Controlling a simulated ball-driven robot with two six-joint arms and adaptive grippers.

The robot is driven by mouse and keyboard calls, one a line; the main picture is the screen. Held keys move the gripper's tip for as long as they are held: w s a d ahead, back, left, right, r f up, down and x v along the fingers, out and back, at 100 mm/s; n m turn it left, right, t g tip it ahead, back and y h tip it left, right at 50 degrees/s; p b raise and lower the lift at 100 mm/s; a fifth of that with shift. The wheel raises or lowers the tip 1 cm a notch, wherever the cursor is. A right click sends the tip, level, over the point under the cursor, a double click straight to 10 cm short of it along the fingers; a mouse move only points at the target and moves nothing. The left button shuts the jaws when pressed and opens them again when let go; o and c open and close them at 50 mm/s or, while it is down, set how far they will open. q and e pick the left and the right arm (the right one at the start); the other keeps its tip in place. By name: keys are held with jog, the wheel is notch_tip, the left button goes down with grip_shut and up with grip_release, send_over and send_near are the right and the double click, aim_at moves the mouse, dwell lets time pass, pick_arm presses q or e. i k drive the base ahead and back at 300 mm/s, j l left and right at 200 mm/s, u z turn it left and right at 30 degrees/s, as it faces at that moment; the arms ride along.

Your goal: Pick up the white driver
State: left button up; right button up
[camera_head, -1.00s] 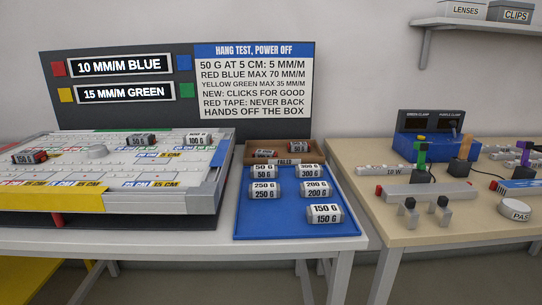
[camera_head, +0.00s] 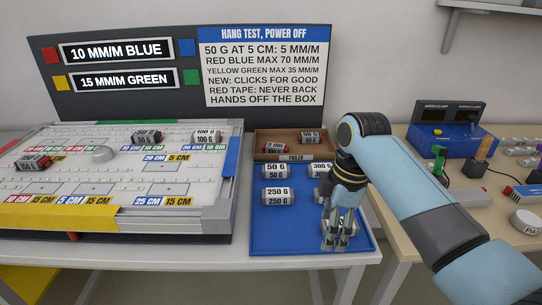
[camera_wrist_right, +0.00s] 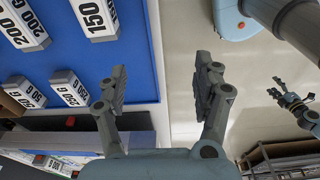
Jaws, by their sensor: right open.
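My right gripper (camera_head: 340,236) is open and empty over the front right of the blue mat (camera_head: 275,238), among the weights. In the right wrist view its two fingers (camera_wrist_right: 160,78) stand apart with nothing between them. No white driver can be made out for sure. The white bar marked 10 W on the right-hand bench is now hidden behind my right arm. Small white pieces (camera_head: 520,150) at the bench's right edge are too small to identify. Another gripper (camera_wrist_right: 290,99), apparently my left one, shows small at the right of the wrist view.
Weights stand on the mat, including a 250 G (camera_head: 278,196) and a 150 G (camera_wrist_right: 95,16). A brown tray (camera_head: 268,154) lies behind. A blue clamp box (camera_head: 452,142), grey bar (camera_head: 470,197) and round white tin (camera_head: 526,222) are on the right bench. The white board (camera_head: 100,180) is left.

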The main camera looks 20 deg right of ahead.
aim_at(273, 171)
jog(key=i, duration=1.1)
